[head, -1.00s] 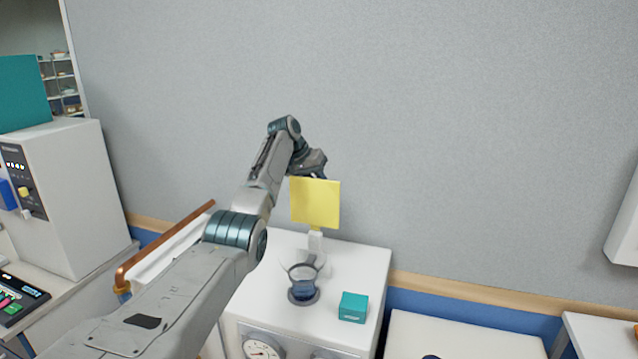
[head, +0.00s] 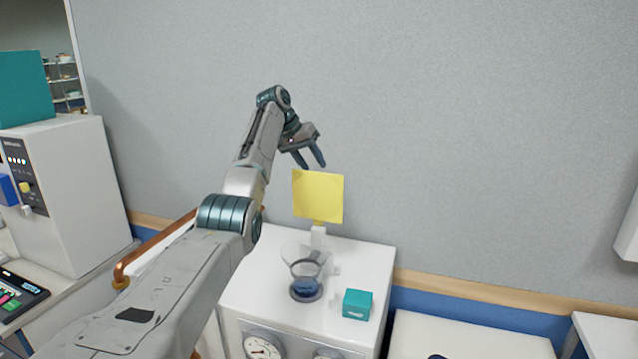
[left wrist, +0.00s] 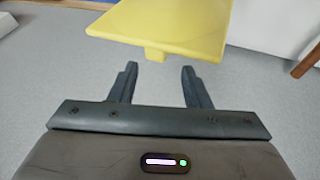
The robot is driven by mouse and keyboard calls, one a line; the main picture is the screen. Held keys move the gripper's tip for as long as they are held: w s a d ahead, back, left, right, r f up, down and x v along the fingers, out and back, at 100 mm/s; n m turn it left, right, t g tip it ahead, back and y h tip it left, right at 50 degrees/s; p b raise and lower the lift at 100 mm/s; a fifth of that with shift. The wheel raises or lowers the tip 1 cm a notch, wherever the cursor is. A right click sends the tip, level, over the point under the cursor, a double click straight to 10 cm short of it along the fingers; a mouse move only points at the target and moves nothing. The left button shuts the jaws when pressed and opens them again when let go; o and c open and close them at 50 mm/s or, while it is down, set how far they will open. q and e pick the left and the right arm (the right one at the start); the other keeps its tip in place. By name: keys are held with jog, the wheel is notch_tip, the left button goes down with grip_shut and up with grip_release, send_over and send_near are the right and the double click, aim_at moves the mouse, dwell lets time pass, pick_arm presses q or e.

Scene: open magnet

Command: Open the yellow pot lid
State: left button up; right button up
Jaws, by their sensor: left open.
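The yellow lid (head: 318,197) is a flat square panel standing upright at the back of a white cabinet, above a small white post (head: 318,236). In front of it is a clear vessel (head: 306,268) with blue at its bottom. My left gripper (head: 310,164) is open and empty, just above the lid's top edge, fingers pointing down. In the left wrist view the yellow lid (left wrist: 165,22) lies beyond the open left fingertips (left wrist: 159,68), with nothing between them. My right gripper is in neither view.
A teal box (head: 357,304) sits on the white cabinet top (head: 375,262) right of the vessel. A copper-coloured rail (head: 150,250) runs at the left, beside a grey-white machine (head: 62,200). The grey wall (head: 450,130) stands behind. The air right of my arm is free.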

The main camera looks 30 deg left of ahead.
pick_arm(q)
jog(key=v, duration=0.3)
jog(key=shift+s+r+b, duration=0.15)
jog(key=shift+r+b, duration=0.15)
jog(key=shift+b, duration=0.1)
jog(key=shift+f, duration=0.1)
